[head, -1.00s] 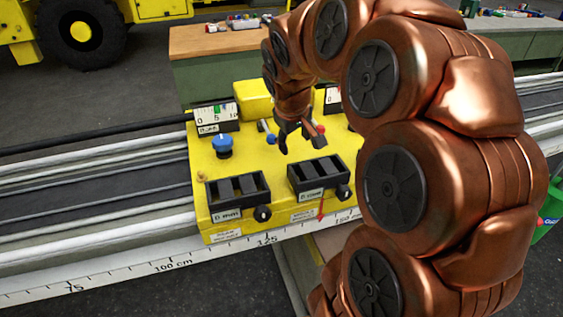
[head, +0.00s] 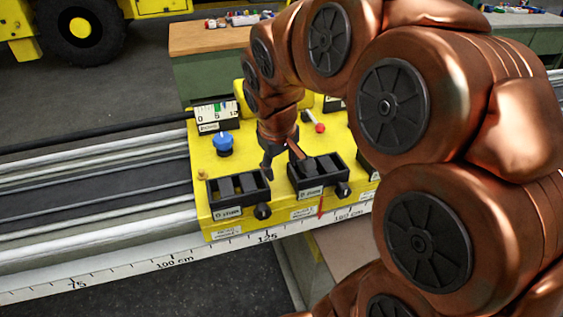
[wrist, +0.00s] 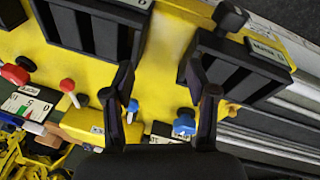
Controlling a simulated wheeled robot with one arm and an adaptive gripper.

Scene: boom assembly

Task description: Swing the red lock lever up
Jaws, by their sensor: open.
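A lever with a red round end (head: 320,128) stands on the yellow box (head: 203,160) in the head view. A red-topped lever with a pale stem also shows in the wrist view (wrist: 68,86). A thin red piece (head: 321,204) hangs at the box's front edge; I cannot tell whether it is the lock lever. My gripper (head: 283,160) is open and empty, low over the panel near the gap between the two black trays. In the wrist view its fingers (wrist: 160,70) are spread, with yellow panel between them and both red knobs off to the left.
Two black slotted trays, left (head: 240,187) and right (head: 316,177), sit along the front. A blue knob (head: 223,143) is at the back left. A red knob (wrist: 15,73) and a blue-topped lever (wrist: 133,105) show in the wrist view. Rails run left of the box.

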